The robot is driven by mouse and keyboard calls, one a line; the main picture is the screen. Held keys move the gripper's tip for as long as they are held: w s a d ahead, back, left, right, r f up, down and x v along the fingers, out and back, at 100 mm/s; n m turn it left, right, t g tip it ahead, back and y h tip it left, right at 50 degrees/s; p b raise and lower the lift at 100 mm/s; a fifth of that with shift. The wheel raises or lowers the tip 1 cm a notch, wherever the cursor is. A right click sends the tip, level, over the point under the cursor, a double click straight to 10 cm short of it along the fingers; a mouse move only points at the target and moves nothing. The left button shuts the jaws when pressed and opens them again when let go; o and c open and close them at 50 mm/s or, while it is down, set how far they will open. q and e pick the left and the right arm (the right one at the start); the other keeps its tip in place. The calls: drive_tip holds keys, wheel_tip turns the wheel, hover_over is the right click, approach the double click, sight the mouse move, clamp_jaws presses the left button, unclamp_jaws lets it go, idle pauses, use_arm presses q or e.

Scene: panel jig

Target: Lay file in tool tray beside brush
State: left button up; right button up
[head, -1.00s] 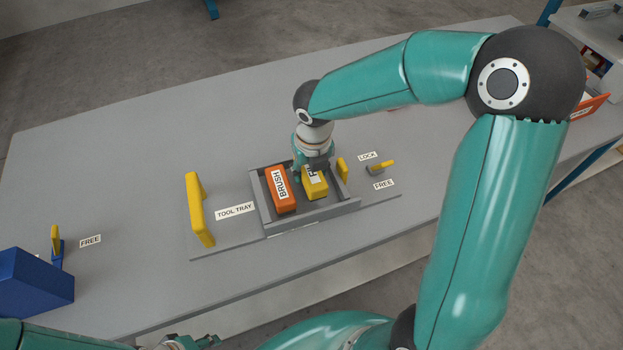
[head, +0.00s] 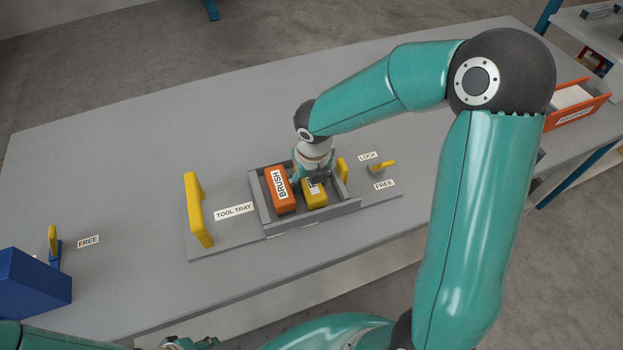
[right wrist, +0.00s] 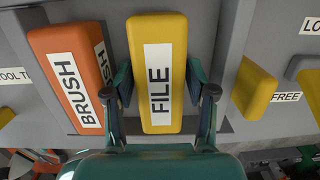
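The tool tray (head: 335,211) is a grey open box on a plate on the table. The orange brush block (head: 279,190) lies in its left part; it also shows in the right wrist view (right wrist: 70,75). The yellow file block (head: 315,200) is in the tray just right of the brush, roughly parallel to it, and its label reads FILE in the right wrist view (right wrist: 160,40).
A yellow handle (head: 198,210) stands left of the tray. A yellow lever (head: 382,166) is at the right, between LOCK and FREE labels. A blue block (head: 35,282) sits at the left table edge and an orange bin (head: 577,112) at the far right. The table behind the tray is clear.

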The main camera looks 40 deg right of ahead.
drive_tip(key=shift+r, duration=0.1)
wheel_tip(320, 180, up, 12)
drive_tip(key=s+p, duration=0.1)
drive_tip(key=shift+s+a+p, duration=0.25)
drive_tip(key=shift+s+p, duration=0.05)
drive_tip(key=shift+s, duration=0.05)
idle(0.4)
